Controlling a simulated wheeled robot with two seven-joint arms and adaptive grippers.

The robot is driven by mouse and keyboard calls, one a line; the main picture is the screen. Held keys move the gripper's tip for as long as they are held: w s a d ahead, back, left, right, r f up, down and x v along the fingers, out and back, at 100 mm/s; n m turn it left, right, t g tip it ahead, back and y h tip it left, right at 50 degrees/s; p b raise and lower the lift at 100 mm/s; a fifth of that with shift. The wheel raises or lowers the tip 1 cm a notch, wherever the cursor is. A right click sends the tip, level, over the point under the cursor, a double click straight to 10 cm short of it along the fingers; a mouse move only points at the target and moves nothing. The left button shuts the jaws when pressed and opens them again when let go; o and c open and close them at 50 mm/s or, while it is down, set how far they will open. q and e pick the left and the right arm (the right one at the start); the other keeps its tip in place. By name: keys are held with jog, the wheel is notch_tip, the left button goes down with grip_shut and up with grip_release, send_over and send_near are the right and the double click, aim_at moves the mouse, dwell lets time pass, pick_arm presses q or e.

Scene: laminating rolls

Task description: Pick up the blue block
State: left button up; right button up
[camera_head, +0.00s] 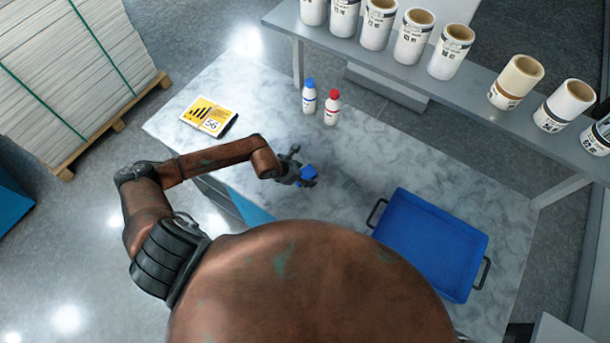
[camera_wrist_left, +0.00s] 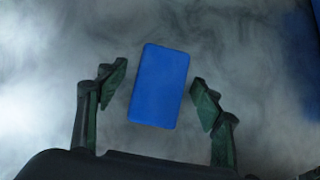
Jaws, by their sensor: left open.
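The blue block (camera_head: 309,172) lies on the marble-topped table, partly hidden by my left gripper (camera_head: 304,174) in the head view. In the left wrist view the blue block (camera_wrist_left: 159,86) is a plain rectangle, slightly tilted, between and a little beyond the fingertips. My left gripper (camera_wrist_left: 160,90) is open, with one finger on each side of the block and a gap on both sides. I see no contact. How high the fingers are above the table is hard to tell. My right gripper is not in view.
A blue tray (camera_head: 404,196) with dark handles stands on the table (camera_head: 350,150) to the right. A blue-capped bottle (camera_head: 309,97), a red-capped bottle (camera_head: 332,108) and a yellow-and-white booklet (camera_head: 209,115) are farther back. A shelf with several rolls (camera_head: 451,52) runs along the back.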

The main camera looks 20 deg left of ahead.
aim_at(309, 172)
pick_arm(q)
jog(key=c, duration=1.4)
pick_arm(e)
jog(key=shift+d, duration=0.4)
pick_arm(q)
jog(key=shift+r, duration=0.15)
